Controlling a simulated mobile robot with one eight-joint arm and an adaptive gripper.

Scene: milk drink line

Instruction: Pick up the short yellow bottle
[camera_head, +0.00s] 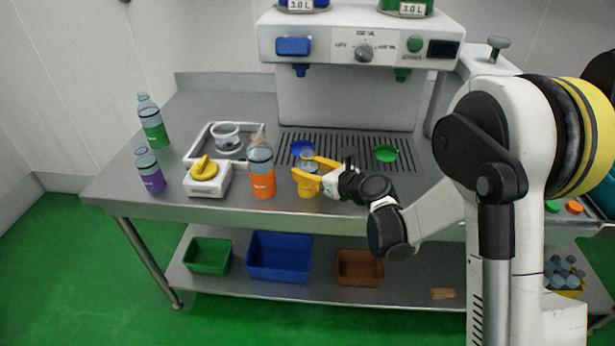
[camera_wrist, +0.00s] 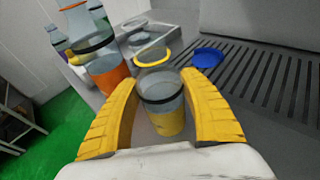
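The short yellow bottle (camera_head: 307,191) stands upright on the steel counter, in front of the drink machine's drip grate. It is a clear bottle with a yellow label and a yellow ring near its top. In the wrist view the bottle (camera_wrist: 166,118) stands between the two yellow fingers of my gripper (camera_wrist: 160,78). My gripper (camera_head: 300,168) reaches in from the right in the head view, with one finger on each side of the bottle. The fingers are apart, close to its sides; firm contact does not show.
An orange bottle (camera_head: 262,172) stands close on the left. A scale (camera_head: 208,180), a purple bottle (camera_head: 150,172) and a green bottle (camera_head: 152,125) stand farther left. A blue disc (camera_wrist: 208,57) lies on the grate behind. Bins stand on the lower shelf.

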